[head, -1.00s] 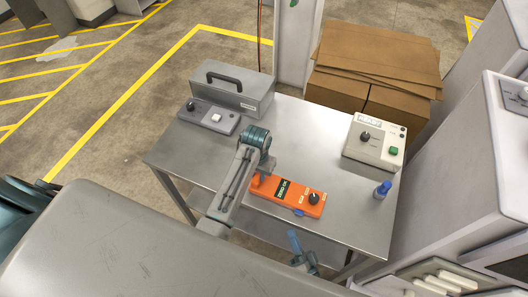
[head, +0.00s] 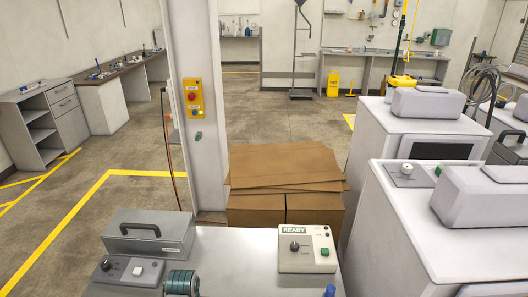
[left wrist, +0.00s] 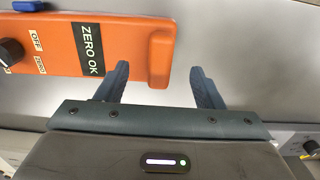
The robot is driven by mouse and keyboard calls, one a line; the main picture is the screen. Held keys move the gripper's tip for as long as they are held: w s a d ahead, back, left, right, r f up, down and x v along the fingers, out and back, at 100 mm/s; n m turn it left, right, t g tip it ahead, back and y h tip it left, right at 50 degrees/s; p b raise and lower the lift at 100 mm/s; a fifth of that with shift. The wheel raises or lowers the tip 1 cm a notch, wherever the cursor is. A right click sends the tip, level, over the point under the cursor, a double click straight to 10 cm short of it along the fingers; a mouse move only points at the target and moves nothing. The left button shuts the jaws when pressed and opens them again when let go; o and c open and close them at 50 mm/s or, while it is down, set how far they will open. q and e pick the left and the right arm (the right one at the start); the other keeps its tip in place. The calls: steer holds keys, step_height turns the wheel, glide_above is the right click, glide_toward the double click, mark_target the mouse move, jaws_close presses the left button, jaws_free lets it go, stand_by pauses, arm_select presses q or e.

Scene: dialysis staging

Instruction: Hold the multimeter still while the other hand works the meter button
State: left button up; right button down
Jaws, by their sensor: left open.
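The orange multimeter (left wrist: 110,45) lies on the metal table in the left wrist view, its display reading ZERO OK and a black knob at left. My left gripper (left wrist: 160,66) is open at the multimeter's right end. One finger overlaps the orange body in the picture and the other is just right of its edge; contact cannot be told. In the head view the multimeter is below the frame, and only a teal joint of my left arm (head: 181,283) shows at the bottom. A beige meter box (head: 307,248) with a READY display, knob and green button stands on the table. My right gripper is out of view.
A grey case (head: 150,238) and a small grey control box (head: 128,271) stand at the table's left. A blue-topped item (head: 330,291) shows at the bottom edge. Cardboard boxes (head: 285,185) stand behind the table, white machines (head: 440,215) at right.

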arm_select(q)
steer(key=shift+r, duration=3.05)
